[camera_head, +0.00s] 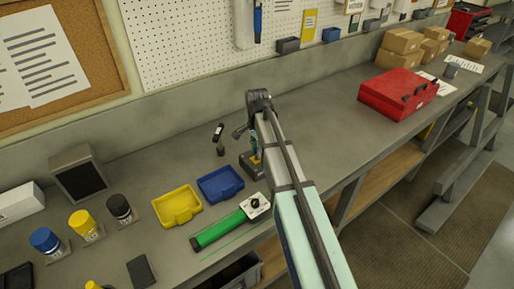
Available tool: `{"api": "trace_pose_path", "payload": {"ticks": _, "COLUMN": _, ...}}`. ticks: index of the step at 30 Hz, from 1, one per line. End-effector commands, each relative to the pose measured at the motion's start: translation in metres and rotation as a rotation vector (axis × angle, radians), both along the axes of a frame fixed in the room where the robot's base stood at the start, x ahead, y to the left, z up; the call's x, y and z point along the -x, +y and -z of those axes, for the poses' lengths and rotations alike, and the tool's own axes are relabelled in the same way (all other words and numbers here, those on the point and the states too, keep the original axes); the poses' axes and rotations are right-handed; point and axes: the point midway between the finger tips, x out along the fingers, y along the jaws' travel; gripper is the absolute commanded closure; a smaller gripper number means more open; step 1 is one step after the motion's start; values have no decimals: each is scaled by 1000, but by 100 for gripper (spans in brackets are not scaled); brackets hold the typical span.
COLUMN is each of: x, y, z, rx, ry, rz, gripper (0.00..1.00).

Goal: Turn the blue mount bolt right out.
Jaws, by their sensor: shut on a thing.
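My gripper (256,149) is down at this fixture, largely covered by my own arm. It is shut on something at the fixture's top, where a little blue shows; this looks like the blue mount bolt. The bolt's outline, its thread and how far it stands out cannot be made out.
A blue tray (221,197) and a yellow tray (190,219) lie left of the fixture. A green-and-white tool with a black knob (222,229) lies in front. A small black-topped stand (219,148) is close behind left. A red case (380,112) stands right; bench between is clear.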

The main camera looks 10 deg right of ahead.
Motion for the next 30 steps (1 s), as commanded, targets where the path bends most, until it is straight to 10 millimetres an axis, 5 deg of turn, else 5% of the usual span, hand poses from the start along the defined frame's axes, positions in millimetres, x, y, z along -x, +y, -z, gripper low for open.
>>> {"api": "trace_pose_path", "payload": {"ticks": 11, "x": 0, "y": 0, "z": -2, "rx": 0, "ry": 1, "rz": -758, "gripper": 100}}
{"api": "trace_pose_path", "payload": {"ticks": 30, "x": 0, "y": 0, "z": -26, "rx": 1, "ry": -1, "rz": -755, "gripper": 100}}
